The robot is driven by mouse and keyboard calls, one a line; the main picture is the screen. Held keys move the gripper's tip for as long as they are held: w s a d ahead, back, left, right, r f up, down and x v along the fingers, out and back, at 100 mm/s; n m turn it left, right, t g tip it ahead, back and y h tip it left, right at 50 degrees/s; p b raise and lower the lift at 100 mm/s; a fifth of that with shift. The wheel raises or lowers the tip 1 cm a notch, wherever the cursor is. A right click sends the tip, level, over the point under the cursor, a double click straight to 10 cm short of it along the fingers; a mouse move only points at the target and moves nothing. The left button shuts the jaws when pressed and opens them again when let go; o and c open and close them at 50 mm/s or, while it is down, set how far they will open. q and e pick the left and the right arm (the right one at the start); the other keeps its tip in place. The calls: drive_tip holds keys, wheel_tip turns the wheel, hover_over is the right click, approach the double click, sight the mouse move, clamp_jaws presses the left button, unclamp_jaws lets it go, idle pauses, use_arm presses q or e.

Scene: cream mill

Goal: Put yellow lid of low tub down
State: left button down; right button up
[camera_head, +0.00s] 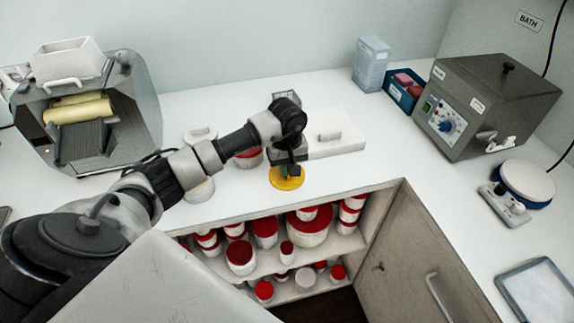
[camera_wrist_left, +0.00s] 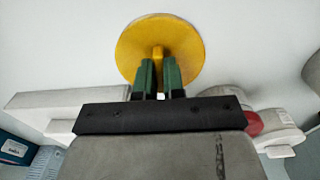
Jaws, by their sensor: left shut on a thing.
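The yellow lid (camera_head: 287,178) is a round disc with an upright grip. It is at the front of the white worktop, close above or on its surface; I cannot tell which. In the left wrist view the yellow lid (camera_wrist_left: 160,40) lies past the fingertips. My left gripper (camera_head: 287,167) points down over the lid. Its green fingers (camera_wrist_left: 159,78) are shut on the lid's narrow grip. My right gripper is not in view. No low tub can be made out for certain; a red and white tub (camera_head: 249,157) is partly hidden behind my left arm.
Below the worktop edge is an open cabinet (camera_head: 392,190) with several red-lidded tubs. A grey bath unit (camera_head: 490,105) stands at right, a roller mill (camera_head: 85,115) at left. Worktop right of the lid is clear.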

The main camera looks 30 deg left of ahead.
use_arm(q)
drive_tip(key=shift+f, duration=0.1)
drive_tip(key=c, duration=1.2)
unclamp_jaws()
drive_tip(key=shift+r, duration=0.25)
drive_tip(key=shift+r+b, duration=1.55)
drive_tip(key=shift+r, duration=4.35)
